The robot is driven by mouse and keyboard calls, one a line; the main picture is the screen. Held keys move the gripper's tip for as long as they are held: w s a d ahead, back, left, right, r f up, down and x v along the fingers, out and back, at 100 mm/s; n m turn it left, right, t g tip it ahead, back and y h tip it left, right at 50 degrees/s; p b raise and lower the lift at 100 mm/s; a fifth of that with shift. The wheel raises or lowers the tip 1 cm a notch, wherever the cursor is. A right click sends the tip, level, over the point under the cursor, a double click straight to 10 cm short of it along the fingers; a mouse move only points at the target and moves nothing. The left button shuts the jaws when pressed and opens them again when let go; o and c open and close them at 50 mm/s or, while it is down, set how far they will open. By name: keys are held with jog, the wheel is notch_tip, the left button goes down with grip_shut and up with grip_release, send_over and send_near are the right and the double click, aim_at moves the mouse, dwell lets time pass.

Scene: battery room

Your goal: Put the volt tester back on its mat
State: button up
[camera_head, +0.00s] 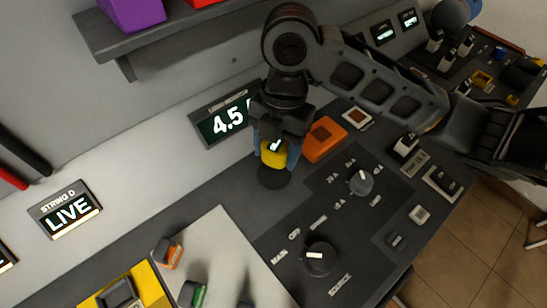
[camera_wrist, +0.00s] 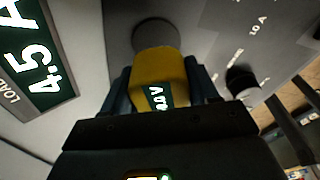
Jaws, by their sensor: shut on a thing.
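The volt tester (camera_head: 272,158) is a yellow block with a small lit green display. My gripper (camera_head: 275,148) points down and is shut on it, one blue-grey finger on each side. In the wrist view the tester (camera_wrist: 160,68) sits between the fingers, its display facing the camera. A dark round mat (camera_head: 273,178) lies on the bench just below the tester in the head view. It also shows beyond the tester in the wrist view (camera_wrist: 155,32), partly covered by it. I cannot tell whether the tester touches the mat.
A load display (camera_head: 224,121) reading 4.5 stands behind left. An orange block (camera_head: 324,139) lies close right of my gripper. A dial panel with a main knob (camera_head: 319,257) and a smaller knob (camera_head: 361,183) is in front. A pale board (camera_head: 220,250) lies front left.

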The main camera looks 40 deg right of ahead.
aim_at(273, 163)
jog(key=shift+w+a+f, duration=0.1)
jog(key=shift+a+f, duration=0.2)
jog(key=shift+f, duration=0.05)
jog(key=shift+f+p, duration=0.3)
jog(key=shift+f, duration=1.6)
jog(key=shift+f, duration=0.15)
jog(key=o, duration=0.9)
jog(key=shift+o, duration=0.2)
jog(key=shift+r, duration=0.2)
jog(key=r, duration=0.4)
jog(key=d+r, duration=0.1)
jog(key=r, duration=0.7)
jog(key=shift+w+d, duration=0.3)
jog(key=shift+d, duration=0.05)
